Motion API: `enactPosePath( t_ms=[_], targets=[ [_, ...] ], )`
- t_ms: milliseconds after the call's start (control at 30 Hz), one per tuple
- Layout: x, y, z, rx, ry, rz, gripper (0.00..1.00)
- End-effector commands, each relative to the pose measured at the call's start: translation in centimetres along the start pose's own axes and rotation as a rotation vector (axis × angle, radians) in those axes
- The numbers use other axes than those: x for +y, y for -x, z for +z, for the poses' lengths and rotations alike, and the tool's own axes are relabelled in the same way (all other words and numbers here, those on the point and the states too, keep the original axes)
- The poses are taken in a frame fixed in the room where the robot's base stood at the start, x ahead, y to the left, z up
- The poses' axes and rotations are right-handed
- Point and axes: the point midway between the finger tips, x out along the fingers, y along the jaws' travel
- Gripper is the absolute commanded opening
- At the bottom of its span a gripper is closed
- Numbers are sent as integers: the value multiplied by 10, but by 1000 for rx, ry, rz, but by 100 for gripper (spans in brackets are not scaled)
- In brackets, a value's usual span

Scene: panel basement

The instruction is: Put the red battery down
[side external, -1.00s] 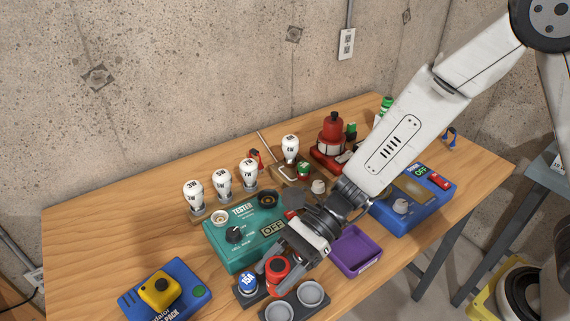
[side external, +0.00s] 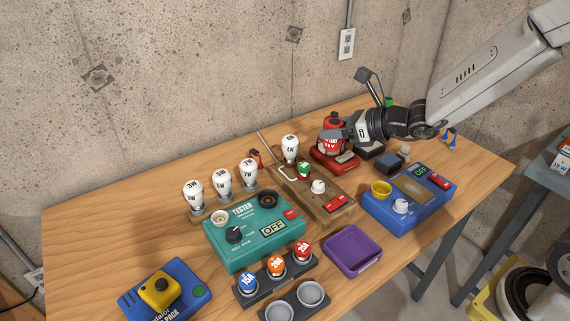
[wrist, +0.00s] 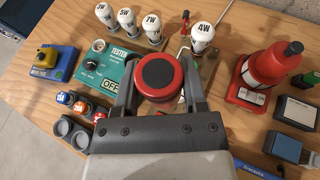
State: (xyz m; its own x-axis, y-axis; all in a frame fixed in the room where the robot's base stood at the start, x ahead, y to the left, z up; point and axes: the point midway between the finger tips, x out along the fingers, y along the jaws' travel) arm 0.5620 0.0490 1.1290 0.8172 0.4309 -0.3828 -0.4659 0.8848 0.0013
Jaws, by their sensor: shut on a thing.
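The red battery (wrist: 160,75) has a round red body with a dark disc on top, and sits between my two fingers in the wrist view. In the side view its labelled red side (side external: 331,148) shows just below my gripper (side external: 331,134), beside the red bottle-shaped device. My gripper (wrist: 160,68) is shut on the battery. The battery's underside and the spot below it are hidden in the wrist view. I cannot tell how high it is above the table.
The red bottle-shaped device (wrist: 268,65) stands close right of my gripper. A white bulb (side external: 290,148) and a wooden switch board (side external: 325,205) are near. A green tester (side external: 258,236), a blue box (side external: 425,210), a purple tray (side external: 350,268) and a fuse rack (side external: 262,292) surround.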

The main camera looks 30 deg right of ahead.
Motion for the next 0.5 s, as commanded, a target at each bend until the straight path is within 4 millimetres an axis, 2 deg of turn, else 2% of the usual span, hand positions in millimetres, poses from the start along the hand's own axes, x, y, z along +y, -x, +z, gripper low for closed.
enactPosePath(
  t_ms=[33,100,200,500],
  targets=[
    [-13,7,2,-3,-19,-48,0],
    [-27,14,2,-2,-39,-100,0],
    [-39,20,3,-2,-59,-147,0],
    [-46,24,2,-1,-71,-174,0]
  ],
)
